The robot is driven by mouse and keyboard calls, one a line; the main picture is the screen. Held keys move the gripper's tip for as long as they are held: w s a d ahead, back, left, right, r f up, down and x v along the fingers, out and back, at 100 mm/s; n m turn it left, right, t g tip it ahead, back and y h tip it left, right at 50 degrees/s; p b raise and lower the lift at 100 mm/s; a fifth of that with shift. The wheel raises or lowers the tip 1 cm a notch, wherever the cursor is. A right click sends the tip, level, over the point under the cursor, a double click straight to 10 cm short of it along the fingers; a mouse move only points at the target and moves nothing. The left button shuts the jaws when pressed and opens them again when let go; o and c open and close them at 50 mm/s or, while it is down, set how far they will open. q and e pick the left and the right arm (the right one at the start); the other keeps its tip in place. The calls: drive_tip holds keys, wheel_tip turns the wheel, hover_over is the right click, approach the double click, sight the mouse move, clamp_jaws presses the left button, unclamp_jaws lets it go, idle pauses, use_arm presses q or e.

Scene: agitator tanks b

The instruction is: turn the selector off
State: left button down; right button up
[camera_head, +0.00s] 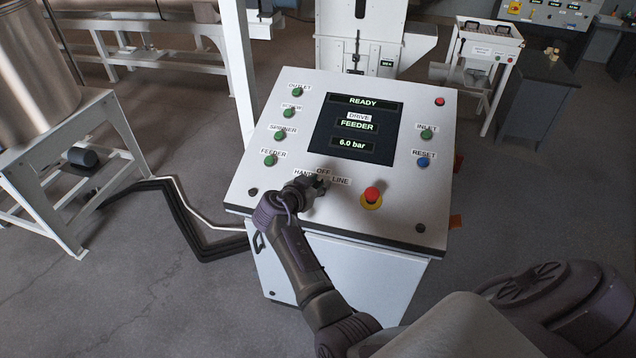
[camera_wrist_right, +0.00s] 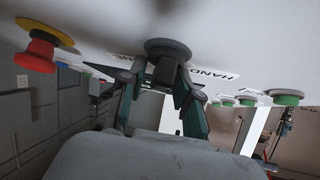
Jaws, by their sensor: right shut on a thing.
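The selector is a dark round knob (camera_wrist_right: 168,47) on the white sloping panel (camera_head: 289,190). In the head view the labels HAND, OFF and LINE stand around it, and my right gripper (camera_head: 313,186) covers most of it. In the right wrist view the gripper's two fingers (camera_wrist_right: 164,76) reach up to the knob from both sides and are shut on it. The pointer of the knob is hidden, so I cannot tell which label it faces. My left gripper is not in view.
A red emergency stop on a yellow ring (camera_head: 372,196) sticks up just right of the selector. Green buttons (camera_head: 270,160) line the panel's left side. A blue reset button (camera_head: 423,162) is at the right. The screen (camera_head: 357,128) above reads READY, FEEDER and 6.0 bar.

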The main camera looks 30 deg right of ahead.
clamp_jaws()
drive_tip(key=shift+d+f+n+t+y, duration=0.1)
drive_tip(key=shift+n+t+y, duration=0.25)
drive_tip(key=shift+n, duration=0.25)
drive_tip(key=n+t+y, duration=0.1)
drive_tip(key=n+t, duration=0.1)
drive_tip(key=shift+n, duration=0.4)
drive_tip(key=o, duration=0.7)
unclamp_jaws()
drive_tip(key=shift+w, duration=0.1)
